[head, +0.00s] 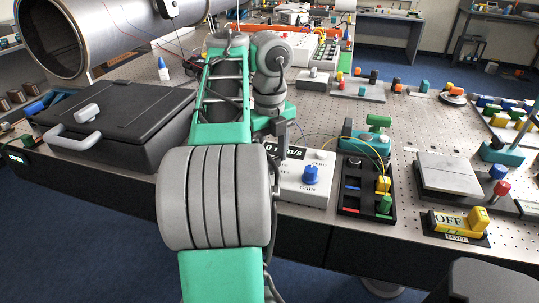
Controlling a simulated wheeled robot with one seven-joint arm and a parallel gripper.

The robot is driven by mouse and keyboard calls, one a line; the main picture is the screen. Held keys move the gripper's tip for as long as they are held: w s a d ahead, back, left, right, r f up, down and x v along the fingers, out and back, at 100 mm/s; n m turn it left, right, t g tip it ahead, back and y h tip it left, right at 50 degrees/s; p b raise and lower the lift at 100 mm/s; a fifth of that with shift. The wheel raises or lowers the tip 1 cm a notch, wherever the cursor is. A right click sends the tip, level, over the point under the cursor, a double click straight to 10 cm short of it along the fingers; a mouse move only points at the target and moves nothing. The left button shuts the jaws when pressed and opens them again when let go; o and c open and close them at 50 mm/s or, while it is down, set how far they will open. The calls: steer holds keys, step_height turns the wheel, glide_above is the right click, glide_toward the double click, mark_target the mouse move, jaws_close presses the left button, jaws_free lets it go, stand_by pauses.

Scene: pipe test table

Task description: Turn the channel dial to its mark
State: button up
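A white meter box (302,191) stands at the table's front edge, with a display reading partly "0 m/s". A blue knob (311,174) labelled GAIN and a small light knob (321,155) labelled ZERO show on its top. I cannot make out a dial labelled channel; the box's left part is hidden behind my green and grey arm. My gripper (282,153) points down over the back left of the box, by the display. Its fingertips are small and partly hidden, so I cannot tell whether it is open or touching anything.
A black tray (350,200) with coloured parts stands right of the box. A black case (115,120) lies left of my arm. A yellow OFF lever switch (458,222) is at the front right. A large steel pipe (75,35) is at the back left.

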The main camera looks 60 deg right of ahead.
steer(key=c, duration=0.3)
steer(key=shift+n, duration=0.4)
steer(key=n, duration=1.1)
steer(key=shift+w+b, duration=0.1)
steer(key=shift+b, duration=0.25)
steer(key=n, duration=1.2)
steer(key=shift+a, duration=0.1)
